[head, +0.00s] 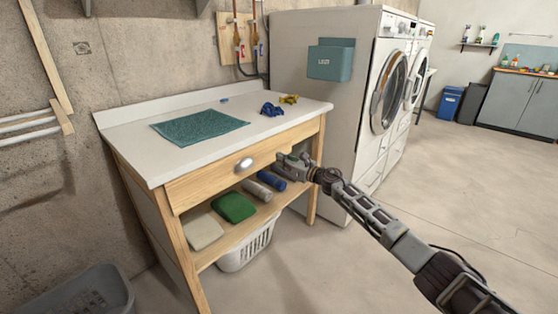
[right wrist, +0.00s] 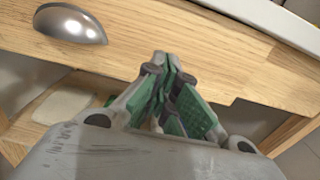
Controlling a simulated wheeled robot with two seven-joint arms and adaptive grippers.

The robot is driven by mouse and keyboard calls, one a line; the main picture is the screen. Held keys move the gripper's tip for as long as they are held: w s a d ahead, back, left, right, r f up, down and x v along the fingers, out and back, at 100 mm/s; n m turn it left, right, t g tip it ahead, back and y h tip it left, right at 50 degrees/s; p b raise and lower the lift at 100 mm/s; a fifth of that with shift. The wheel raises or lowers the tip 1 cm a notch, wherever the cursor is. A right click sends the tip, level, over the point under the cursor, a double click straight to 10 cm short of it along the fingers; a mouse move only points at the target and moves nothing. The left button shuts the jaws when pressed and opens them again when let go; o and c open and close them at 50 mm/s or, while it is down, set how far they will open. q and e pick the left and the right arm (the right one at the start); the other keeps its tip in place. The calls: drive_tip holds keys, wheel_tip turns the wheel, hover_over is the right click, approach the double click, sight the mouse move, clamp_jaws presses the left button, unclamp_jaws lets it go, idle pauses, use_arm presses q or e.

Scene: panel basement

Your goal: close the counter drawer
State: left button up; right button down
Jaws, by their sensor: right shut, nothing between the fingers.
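The counter (head: 262,128) has a white top and a wooden frame against the concrete wall. Its wooden drawer front (head: 203,185) has a silver cup handle (head: 244,163); the handle also shows at the upper left of the right wrist view (right wrist: 70,22). I cannot tell how far the drawer stands out. My right gripper (head: 281,160) is shut and empty, at the drawer front to the right of the handle. In the right wrist view its fingertips (right wrist: 162,62) point at the wood, close to it; contact is unclear. My left gripper is out of view.
A teal mat (head: 198,127), blue item (head: 271,110) and yellow item (head: 289,99) lie on the counter. The shelf below holds a green cloth (head: 233,207) and rolls. A white basket (head: 246,246) stands underneath. A washer (head: 318,90) stands right. The floor at right is clear.

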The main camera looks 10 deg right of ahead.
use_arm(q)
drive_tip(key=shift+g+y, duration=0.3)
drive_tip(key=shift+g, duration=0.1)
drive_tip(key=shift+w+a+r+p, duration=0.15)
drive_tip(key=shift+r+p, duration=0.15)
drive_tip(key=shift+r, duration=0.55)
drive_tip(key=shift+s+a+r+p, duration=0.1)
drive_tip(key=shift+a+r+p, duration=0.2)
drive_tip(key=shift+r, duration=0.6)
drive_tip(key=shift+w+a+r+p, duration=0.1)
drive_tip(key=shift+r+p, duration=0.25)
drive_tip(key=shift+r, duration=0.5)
use_arm(e)
drive_tip(key=v, duration=0.9)
